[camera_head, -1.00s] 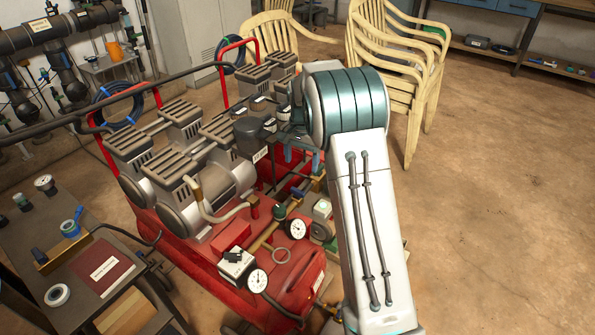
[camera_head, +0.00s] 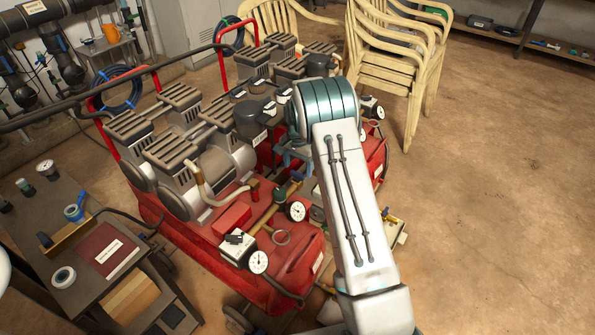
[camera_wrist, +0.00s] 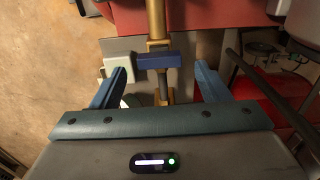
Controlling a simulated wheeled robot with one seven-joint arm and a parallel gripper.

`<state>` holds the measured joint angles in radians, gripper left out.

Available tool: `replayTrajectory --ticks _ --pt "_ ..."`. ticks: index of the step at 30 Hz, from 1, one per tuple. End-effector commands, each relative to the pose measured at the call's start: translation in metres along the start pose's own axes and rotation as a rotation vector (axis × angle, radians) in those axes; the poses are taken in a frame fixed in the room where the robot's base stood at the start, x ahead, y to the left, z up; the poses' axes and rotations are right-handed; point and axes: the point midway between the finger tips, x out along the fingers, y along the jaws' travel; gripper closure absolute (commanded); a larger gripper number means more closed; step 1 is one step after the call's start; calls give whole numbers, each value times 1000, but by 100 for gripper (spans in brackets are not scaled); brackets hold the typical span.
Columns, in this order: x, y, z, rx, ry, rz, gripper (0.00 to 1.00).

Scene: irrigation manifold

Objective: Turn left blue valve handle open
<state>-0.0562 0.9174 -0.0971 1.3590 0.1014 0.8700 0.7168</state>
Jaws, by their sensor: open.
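A blue valve handle (camera_wrist: 158,61) lies crosswise over a vertical brass pipe (camera_wrist: 156,22) in the wrist view. My gripper (camera_wrist: 161,76) is open, with one blue finger left of the handle and one right of it. The handle sits between and slightly beyond the fingertips, and I see no clear contact. In the head view my gripper (camera_head: 293,158) is partly hidden behind my arm, above the brass pipework on the red compressor unit (camera_head: 290,262).
Pressure gauges (camera_head: 258,262) stand on the red unit near the pipework. A dark cart (camera_head: 60,235) with small fittings is at the left. Stacked cream chairs (camera_head: 400,70) stand behind. A dark rail (camera_wrist: 262,90) runs right of my gripper in the wrist view.

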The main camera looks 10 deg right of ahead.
Motion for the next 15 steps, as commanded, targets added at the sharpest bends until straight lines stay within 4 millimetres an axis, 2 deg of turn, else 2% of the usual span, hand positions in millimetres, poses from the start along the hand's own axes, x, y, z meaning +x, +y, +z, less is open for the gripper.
replayTrajectory --ticks 1,6,15 --pt "7 0 0 0 -1 1 31" --pt "19 0 0 0 0 0 31" --pt "21 0 0 0 1 0 31"
